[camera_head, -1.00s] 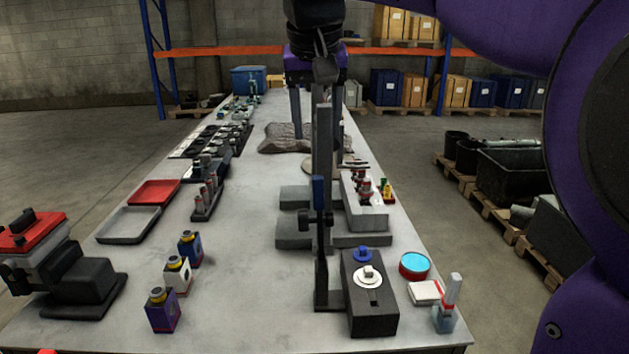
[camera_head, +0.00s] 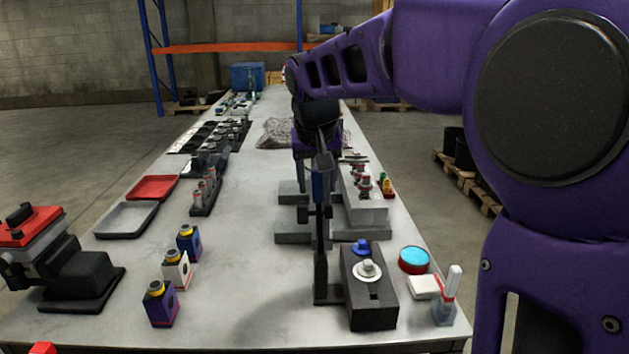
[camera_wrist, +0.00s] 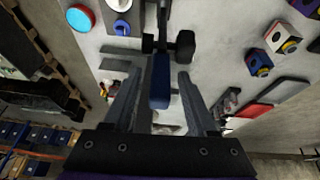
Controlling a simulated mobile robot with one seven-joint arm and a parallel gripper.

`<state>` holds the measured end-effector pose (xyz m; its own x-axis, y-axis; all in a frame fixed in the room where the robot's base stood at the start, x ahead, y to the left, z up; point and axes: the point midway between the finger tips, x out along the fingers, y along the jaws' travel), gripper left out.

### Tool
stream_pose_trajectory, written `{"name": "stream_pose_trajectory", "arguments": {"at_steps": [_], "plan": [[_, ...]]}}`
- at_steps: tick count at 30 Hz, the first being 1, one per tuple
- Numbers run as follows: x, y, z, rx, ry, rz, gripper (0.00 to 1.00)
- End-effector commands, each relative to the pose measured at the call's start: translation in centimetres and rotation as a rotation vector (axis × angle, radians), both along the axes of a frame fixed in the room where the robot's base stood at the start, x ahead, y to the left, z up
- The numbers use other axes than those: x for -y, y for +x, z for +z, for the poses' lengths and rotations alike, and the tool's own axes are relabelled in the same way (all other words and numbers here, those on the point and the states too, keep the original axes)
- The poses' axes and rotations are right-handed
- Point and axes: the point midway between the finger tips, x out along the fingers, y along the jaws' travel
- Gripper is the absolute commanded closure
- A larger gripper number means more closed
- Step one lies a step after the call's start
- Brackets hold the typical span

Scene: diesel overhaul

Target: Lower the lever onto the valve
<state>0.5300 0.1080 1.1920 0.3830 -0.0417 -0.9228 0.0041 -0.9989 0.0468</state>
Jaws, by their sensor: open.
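The lever (camera_head: 320,183), a dark upright bar with a blue section, stands on the table on a dark foot. A black knob (camera_wrist: 168,45) sits on it. My gripper (camera_head: 318,187) is open, fingers pointing down, behind the lever's upper part. In the wrist view the blue section (camera_wrist: 160,82) lies between the two spread fingers of my gripper (camera_wrist: 160,78), with gaps on both sides. I see no firm hold. A pale block (camera_head: 365,213) right of the lever carries small red and grey upright parts. I cannot tell which part is the valve.
A dark block (camera_head: 370,305) with a blue knob and white disc stands close right of the lever's foot. A cyan-topped tin (camera_head: 413,260) and a small bottle (camera_head: 446,300) are farther right. Small boxes (camera_head: 175,270) stand left. The table between is clear.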

Motion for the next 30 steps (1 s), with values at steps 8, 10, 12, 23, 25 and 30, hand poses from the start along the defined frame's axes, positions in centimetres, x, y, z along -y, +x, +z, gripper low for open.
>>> {"name": "stream_pose_trajectory", "arguments": {"at_steps": [8, 10, 12, 23, 25, 30], "plan": [[0.01, -0.01, -0.01, 0.000, 0.000, 0.000, 0.53], [0.01, 0.00, 0.00, 0.000, 0.000, 0.000, 0.66], [0.01, 0.00, 0.01, 0.000, 0.000, 0.000, 0.79], [0.01, -0.01, 0.03, 0.000, 0.000, 0.000, 1.00], [0.01, -0.02, 0.04, 0.000, 0.000, 0.000, 1.00], [0.01, -0.02, 0.04, 0.000, 0.000, 0.000, 1.00]]}}
